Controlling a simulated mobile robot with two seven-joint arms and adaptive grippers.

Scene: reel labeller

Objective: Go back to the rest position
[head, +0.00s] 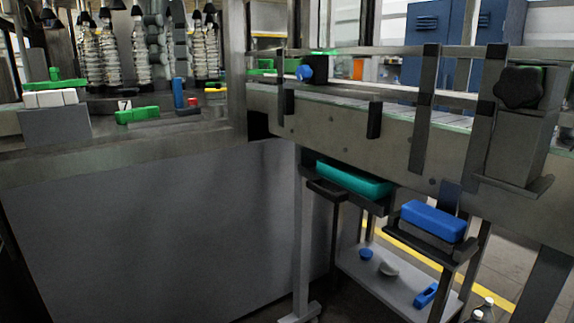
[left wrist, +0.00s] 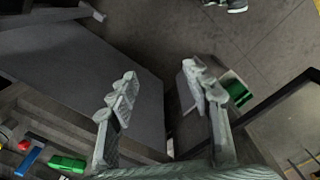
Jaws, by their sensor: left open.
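My left gripper (left wrist: 162,90) shows in the left wrist view. Its two grey, ridged fingers stand wide apart with nothing between them. Behind the gap are a dark grey panel and the floor. I cannot clearly make out either gripper in the head view. My right gripper shows in neither view.
A conveyor (head: 370,120) with dark posts runs across the right. Below it are a teal box (head: 352,180), a blue box (head: 433,221) and a low shelf (head: 395,283). A bench at left bears a green block (head: 137,115). Another green piece (left wrist: 237,92) lies near my right finger.

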